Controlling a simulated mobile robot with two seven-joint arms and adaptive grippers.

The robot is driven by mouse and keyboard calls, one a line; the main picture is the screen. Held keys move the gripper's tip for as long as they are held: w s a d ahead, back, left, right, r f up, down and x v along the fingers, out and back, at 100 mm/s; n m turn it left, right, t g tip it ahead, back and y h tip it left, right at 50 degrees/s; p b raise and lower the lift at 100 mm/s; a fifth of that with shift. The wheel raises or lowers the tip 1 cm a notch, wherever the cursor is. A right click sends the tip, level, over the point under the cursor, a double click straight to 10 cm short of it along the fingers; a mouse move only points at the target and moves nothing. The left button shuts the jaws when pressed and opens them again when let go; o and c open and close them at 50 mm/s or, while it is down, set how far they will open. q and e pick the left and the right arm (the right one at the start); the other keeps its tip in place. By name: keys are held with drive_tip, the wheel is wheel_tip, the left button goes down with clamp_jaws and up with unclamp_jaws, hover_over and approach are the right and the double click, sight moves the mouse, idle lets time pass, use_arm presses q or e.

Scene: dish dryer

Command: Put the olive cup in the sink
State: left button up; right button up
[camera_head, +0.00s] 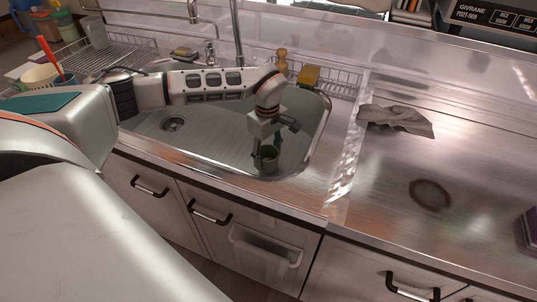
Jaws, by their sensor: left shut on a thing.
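The olive cup (268,159) is small and dark green and shows over the front right part of the sink basin. My left gripper (264,147) comes down from above and is shut on the cup. The cup looks roughly upright. I cannot tell whether its base touches the sink floor. The sink (205,146) is a wide metal basin with a round drain (173,124) at its left. My right gripper is not in view.
A faucet (211,52) stands behind the sink. A drying rack (125,48) with dishes is at the left. A grey cloth (397,119) lies on the mostly clear right counter.

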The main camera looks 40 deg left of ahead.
use_arm(q)
drive_tip(key=o, duration=1.2)
drive_tip(key=shift+o, duration=0.2)
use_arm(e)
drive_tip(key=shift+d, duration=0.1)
use_arm(q)
wheel_tip(320, 180, up, 5)
drive_tip(key=shift+w+f+p, duration=0.1)
drive_tip(key=shift+w+p, duration=0.05)
drive_tip(key=shift+p, duration=0.5)
wheel_tip(320, 180, up, 8)
drive_tip(key=p, duration=0.1)
drive_tip(key=shift+f+p, duration=0.25)
drive_tip(key=shift+p, duration=0.1)
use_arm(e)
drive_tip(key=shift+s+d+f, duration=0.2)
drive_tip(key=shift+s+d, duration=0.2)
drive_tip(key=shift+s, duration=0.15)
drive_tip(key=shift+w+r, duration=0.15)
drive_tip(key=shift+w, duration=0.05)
